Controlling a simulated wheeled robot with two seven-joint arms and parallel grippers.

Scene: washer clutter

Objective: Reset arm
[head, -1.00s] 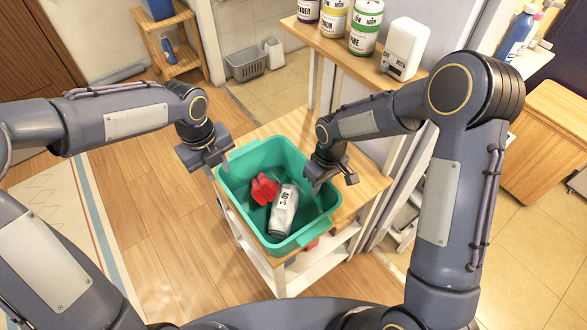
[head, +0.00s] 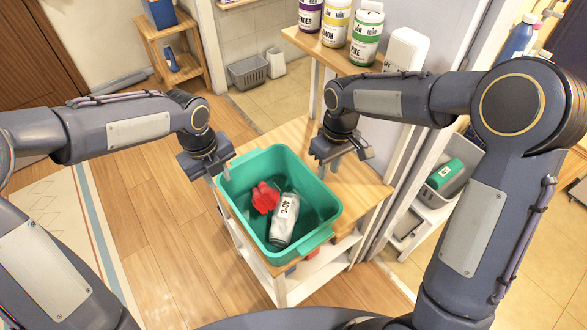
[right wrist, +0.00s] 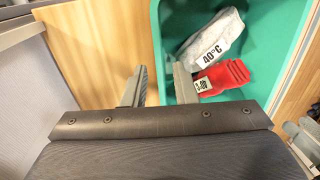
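My left gripper (head: 215,173) is at the left rim of the green basket, pointing down; its finger gap is hard to make out. My right gripper (head: 341,168) is above the basket's right back rim. In the right wrist view its two fingers (right wrist: 158,88) stand apart with nothing between them. The green basket (head: 322,236) stands on a wooden-topped cart and also shows in the right wrist view (right wrist: 277,62). Inside lie a red cloth item (head: 264,198) and a white-grey item (head: 285,222) with a label; the wrist view reads "40°C" on it (right wrist: 205,45).
The wooden cart top (head: 362,190) has bare room right of the basket. A shelf (head: 335,56) with several bottles and a white dispenser (head: 406,50) stands behind my right arm. A lower shelf at right holds a grey bin with a green item (head: 445,174).

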